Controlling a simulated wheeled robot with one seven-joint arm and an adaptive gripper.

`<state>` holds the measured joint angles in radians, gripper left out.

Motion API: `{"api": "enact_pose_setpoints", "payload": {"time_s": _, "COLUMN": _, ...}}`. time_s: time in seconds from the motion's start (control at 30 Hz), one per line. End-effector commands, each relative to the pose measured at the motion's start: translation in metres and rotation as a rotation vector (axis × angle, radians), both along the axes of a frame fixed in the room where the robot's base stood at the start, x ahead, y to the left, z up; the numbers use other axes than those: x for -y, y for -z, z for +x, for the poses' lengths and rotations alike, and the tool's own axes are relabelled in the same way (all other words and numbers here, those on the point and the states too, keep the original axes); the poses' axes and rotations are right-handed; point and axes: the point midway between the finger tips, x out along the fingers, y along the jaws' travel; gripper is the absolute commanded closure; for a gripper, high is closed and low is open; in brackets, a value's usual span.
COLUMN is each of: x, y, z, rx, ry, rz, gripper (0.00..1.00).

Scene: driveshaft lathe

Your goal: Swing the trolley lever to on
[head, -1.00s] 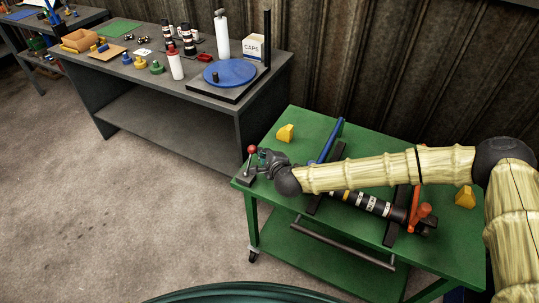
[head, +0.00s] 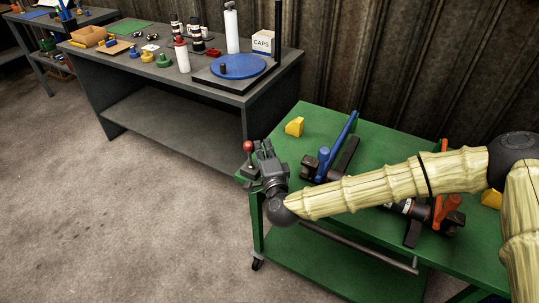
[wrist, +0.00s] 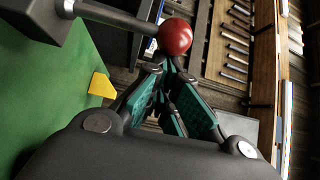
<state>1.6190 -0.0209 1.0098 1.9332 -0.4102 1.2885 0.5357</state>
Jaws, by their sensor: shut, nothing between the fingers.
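The trolley lever is a dark rod with a red ball knob (head: 248,146) at the left corner of the green trolley (head: 385,135). Its knob sits slightly left of its base, which the gripper partly hides. In the wrist view the red knob (wrist: 174,37) is at the top centre, on a grey rod (wrist: 115,17) from a dark block (wrist: 35,15). My gripper (head: 264,149) is just right of the lever, pointing away from me, shut and empty. In the wrist view its teal-padded fingers (wrist: 168,68) end right by the knob; I cannot tell whether they touch.
On the trolley are a yellow block (head: 294,127), a blue lever (head: 338,145), an orange lever (head: 443,207) and a dark shaft partly behind my arm. A grey workbench (head: 190,80) with a blue turntable (head: 238,66) stands behind left. The floor at left is clear.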

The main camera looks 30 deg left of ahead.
Motion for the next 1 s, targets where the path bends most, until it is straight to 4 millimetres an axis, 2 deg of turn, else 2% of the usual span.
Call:
{"api": "enact_pose_setpoints", "payload": {"time_s": 0.03, "x": -0.001, "y": 0.009, "z": -0.006, "rx": 0.043, "ry": -0.004, "rz": 0.0, "gripper": 1.0}}
{"api": "enact_pose_setpoints", "payload": {"time_s": 0.5, "x": 0.001, "y": 0.009, "z": -0.04, "rx": 0.394, "ry": -0.002, "rz": 0.011, "gripper": 1.0}}
{"api": "enact_pose_setpoints", "payload": {"time_s": 1.0, "x": 0.001, "y": 0.009, "z": -0.05, "rx": 0.51, "ry": 0.0, "rz": 0.014, "gripper": 1.0}}
